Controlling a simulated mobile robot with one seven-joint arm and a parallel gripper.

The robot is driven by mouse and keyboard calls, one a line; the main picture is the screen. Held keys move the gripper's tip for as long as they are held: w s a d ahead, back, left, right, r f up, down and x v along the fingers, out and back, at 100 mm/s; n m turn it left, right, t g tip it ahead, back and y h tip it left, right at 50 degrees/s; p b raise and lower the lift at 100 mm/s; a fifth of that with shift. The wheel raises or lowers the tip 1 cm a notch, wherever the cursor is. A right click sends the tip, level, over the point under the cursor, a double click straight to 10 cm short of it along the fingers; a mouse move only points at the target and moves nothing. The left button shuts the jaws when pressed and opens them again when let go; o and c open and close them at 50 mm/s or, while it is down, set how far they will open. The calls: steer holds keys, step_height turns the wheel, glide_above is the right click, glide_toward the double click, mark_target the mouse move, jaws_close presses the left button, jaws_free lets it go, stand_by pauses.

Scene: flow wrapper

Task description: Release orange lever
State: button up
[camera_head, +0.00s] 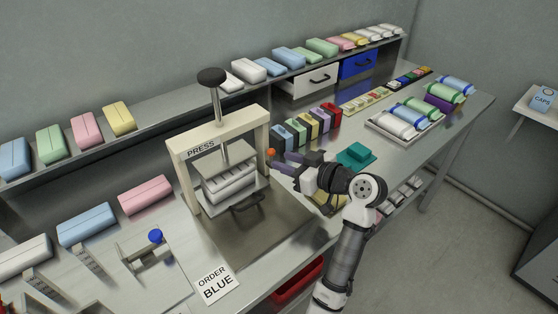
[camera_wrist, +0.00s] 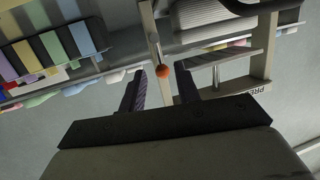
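The orange lever knob (camera_head: 271,152) sits at the right post of the cream press (camera_head: 181,150). In the wrist view the orange knob (camera_wrist: 162,72) shows in the gap between my fingers, in front of a pale post. The rest of the lever is hard to make out. My gripper (camera_head: 276,161) is at the press's right side, close to the knob. In the wrist view its two fingers (camera_wrist: 160,88) are apart, one on each side of the knob, with nothing gripped. I cannot tell how deep the knob lies between them.
The press has a black-topped handle (camera_head: 211,76) above and a stack of pale slabs (camera_head: 229,185) inside. Upright coloured packs (camera_head: 312,123) stand just behind my gripper. An order card (camera_head: 217,285) reads BLUE.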

steer(key=b+v, duration=0.2)
steer(key=v, duration=0.8)
steer(key=shift+s, duration=0.2)
steer(key=shift+d+r, duration=0.1)
steer(key=shift+d, duration=0.05)
